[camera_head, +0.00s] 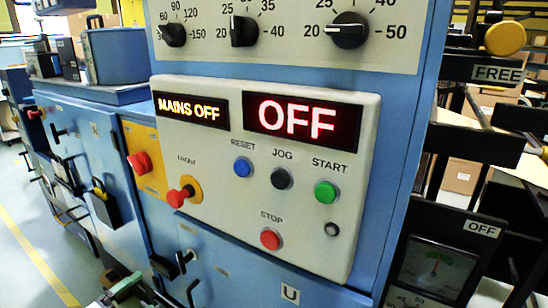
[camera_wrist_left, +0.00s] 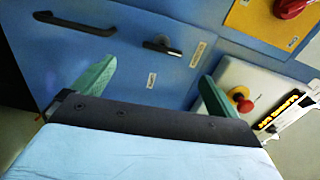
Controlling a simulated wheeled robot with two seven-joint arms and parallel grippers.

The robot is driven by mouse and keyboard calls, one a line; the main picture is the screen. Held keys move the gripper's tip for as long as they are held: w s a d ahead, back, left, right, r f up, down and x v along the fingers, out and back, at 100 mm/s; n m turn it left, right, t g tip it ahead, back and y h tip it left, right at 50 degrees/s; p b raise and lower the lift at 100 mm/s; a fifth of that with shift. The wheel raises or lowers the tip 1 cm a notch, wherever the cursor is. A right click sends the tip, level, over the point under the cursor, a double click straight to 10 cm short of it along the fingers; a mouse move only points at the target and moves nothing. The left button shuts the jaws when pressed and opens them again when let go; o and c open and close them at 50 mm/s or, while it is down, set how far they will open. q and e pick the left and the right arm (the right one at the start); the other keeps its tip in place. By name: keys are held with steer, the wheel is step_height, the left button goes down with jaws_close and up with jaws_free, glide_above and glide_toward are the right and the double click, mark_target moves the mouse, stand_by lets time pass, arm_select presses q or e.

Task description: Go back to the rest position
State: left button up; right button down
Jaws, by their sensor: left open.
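My left gripper (camera_head: 117,287) shows at the bottom left of the head view, low in front of the blue cabinet. In the left wrist view its two green fingers (camera_wrist_left: 157,74) are spread apart with nothing between them. They face the blue cabinet front (camera_wrist_left: 125,62). The control panel (camera_head: 350,180) is up and to the right of the gripper, apart from it. Its displays read MAINS OFF (camera_head: 188,110) and OFF (camera_head: 303,122). My right gripper is in neither view.
A red mushroom button (camera_head: 184,193) and a red knob (camera_head: 140,162) stick out. A black handle (camera_wrist_left: 75,23) and a black latch (camera_wrist_left: 162,47) project from the cabinet. A gauge (camera_head: 437,265) stands at right. Open floor (camera_head: 30,255) lies at left.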

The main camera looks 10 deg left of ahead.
arm_select(q)
steer(key=s+d+f+n+g+y+p, duration=0.2)
steer(key=s+f+n+g+y+p, duration=0.5)
steer(key=s+f+n+p, duration=0.75)
steer(key=s+d+f+n+g+p, duration=0.1)
steer(key=s+d+f+g, duration=0.1)
steer(key=s, duration=0.7)
steer(key=s+d+f+n+g+p, duration=0.1)
steer(key=s+d+f+n+g, duration=0.1)
steer(key=s+d, duration=0.4)
steer(key=s+d+f+n+g+p, duration=0.1)
steer(key=s+d+f+g, duration=0.3)
steer(key=s, duration=0.7)
steer(key=shift+s+d+f+n+g+h, duration=0.25)
steer(key=shift+s+d+n+g+h, duration=0.05)
steer(key=shift+s+d+n, duration=0.15)
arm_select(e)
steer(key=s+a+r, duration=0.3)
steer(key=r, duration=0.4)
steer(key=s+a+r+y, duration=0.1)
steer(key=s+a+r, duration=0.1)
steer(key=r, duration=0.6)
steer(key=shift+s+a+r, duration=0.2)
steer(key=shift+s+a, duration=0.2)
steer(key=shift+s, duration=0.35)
arm_select(q)
steer(key=shift+w, duration=0.1)
